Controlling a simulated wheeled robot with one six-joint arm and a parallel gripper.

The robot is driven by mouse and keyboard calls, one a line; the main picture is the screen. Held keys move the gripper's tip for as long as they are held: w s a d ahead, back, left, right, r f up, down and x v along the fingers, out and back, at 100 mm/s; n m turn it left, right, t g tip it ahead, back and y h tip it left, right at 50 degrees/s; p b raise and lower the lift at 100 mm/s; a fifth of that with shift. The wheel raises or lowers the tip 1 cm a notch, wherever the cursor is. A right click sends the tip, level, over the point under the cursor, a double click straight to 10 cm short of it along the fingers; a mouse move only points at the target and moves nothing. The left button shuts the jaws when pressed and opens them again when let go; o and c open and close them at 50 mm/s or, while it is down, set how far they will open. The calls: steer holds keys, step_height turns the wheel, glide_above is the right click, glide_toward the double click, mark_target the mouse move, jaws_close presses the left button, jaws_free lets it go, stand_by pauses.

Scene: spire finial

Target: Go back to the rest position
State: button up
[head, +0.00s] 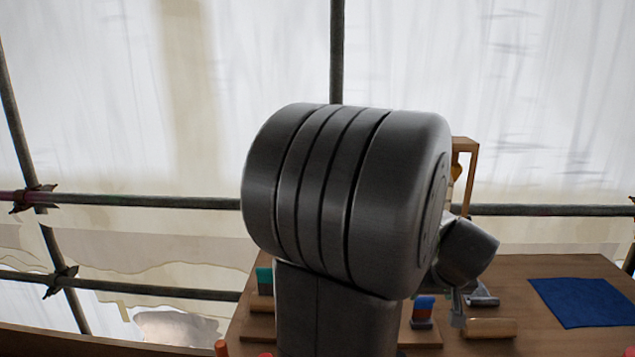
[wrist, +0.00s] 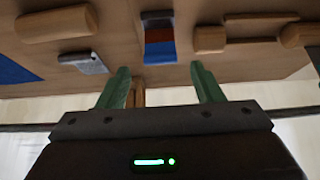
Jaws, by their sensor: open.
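My gripper (wrist: 160,72) shows in the wrist view with its two green fingers spread apart and nothing between them. The fingers point toward the wooden table (wrist: 125,25), which fills the upper part of that view. A blue and red block (wrist: 159,45) lies beyond the gap between the fingertips, apart from them. In the head view my arm covers the middle of the picture, and I cannot make out the gripper's fingers there.
On the table are a blue cloth (head: 582,302), a wooden block (head: 488,327), a small grey item (head: 482,296) and a teal-topped block (head: 264,280). A wooden frame (head: 466,147) stands behind my arm. Scaffold poles (head: 150,201) run behind the table.

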mark_target(423, 299)
steer(key=v, duration=0.6)
steer(key=x, duration=1.4)
steer(key=shift+f, duration=0.1)
steer(key=shift+w+r+p, duration=0.1)
steer(key=shift+r+p, duration=0.35)
steer(key=shift+p, duration=0.1)
steer(key=shift+a+g+p, duration=0.1)
steer(key=shift+g+p, duration=0.3)
steer(key=shift+p, duration=0.45)
steer(key=g+p, duration=0.1)
steer(key=p, duration=0.2)
steer(key=shift+w, duration=0.25)
steer(key=g+p, duration=0.1)
steer(key=p, duration=0.1)
steer(key=shift+w+p, duration=0.2)
steer(key=shift+p, duration=0.2)
